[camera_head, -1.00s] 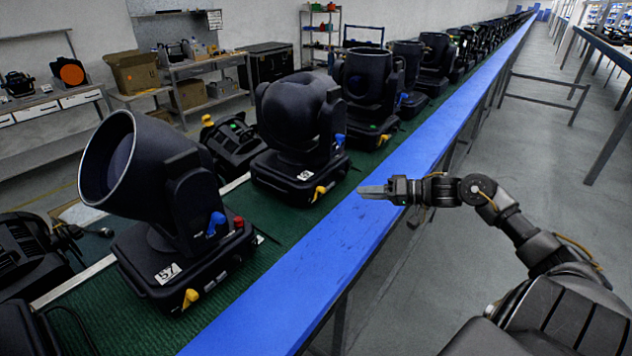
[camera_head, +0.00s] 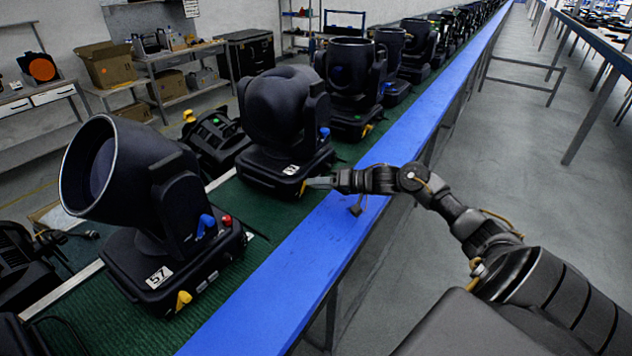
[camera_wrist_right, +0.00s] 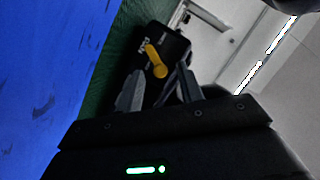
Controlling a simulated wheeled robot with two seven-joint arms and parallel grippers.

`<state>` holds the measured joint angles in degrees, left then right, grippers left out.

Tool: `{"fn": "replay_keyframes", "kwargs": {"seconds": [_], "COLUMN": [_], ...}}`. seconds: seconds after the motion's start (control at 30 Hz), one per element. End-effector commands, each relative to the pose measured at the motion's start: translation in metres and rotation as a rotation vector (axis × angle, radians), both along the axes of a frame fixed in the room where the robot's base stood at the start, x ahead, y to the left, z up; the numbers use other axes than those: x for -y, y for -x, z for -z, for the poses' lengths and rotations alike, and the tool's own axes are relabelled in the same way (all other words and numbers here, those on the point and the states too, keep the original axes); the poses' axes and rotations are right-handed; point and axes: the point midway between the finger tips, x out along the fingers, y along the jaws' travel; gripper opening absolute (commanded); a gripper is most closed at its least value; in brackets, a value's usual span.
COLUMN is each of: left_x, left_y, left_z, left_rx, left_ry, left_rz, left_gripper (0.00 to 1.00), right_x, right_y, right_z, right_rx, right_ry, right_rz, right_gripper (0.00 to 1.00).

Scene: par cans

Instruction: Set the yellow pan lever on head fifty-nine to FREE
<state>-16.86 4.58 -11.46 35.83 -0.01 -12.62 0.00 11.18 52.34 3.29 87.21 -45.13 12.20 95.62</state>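The second moving head (camera_head: 285,120) stands past the one tagged 57 (camera_head: 160,278). Its own tag (camera_head: 290,170) is too small to read surely. A yellow lever (camera_head: 303,188) sits at the near corner of its base. In the right wrist view the yellow lever (camera_wrist_right: 156,62) lies slanted on the dark base, just beyond my fingertips and between them in the picture. My right gripper (camera_head: 316,182) is open, its fingers (camera_wrist_right: 158,88) apart, close beside the lever; contact cannot be told. My left gripper is not in view.
Head 57 also has a yellow lever (camera_head: 183,299), a blue lever (camera_head: 206,224) and a red knob. The blue table edge strip (camera_head: 290,275) is mostly clear beneath my right arm. More heads (camera_head: 352,85) stand in a row behind.

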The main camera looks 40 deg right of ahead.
Motion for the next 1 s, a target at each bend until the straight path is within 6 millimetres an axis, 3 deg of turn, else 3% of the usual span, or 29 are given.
{"fn": "replay_keyframes", "kwargs": {"seconds": [0.4,0.7,1.0], "left_x": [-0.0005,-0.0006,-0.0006], "left_y": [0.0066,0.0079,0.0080], "left_z": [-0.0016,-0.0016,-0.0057], "left_rx": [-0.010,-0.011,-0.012], "left_ry": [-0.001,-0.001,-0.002], "left_rz": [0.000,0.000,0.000], "left_gripper": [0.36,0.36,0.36], "right_x": [-0.0056,-0.0053,-0.0060], "right_y": [-0.0083,-0.0081,-0.0077], "right_z": [0.0024,0.0024,0.0006], "right_rx": [0.001,0.001,0.006], "right_ry": [0.002,0.002,0.020], "right_rz": [-0.001,-0.001,0.000], "right_gripper": [0.37,0.01,0.00]}}
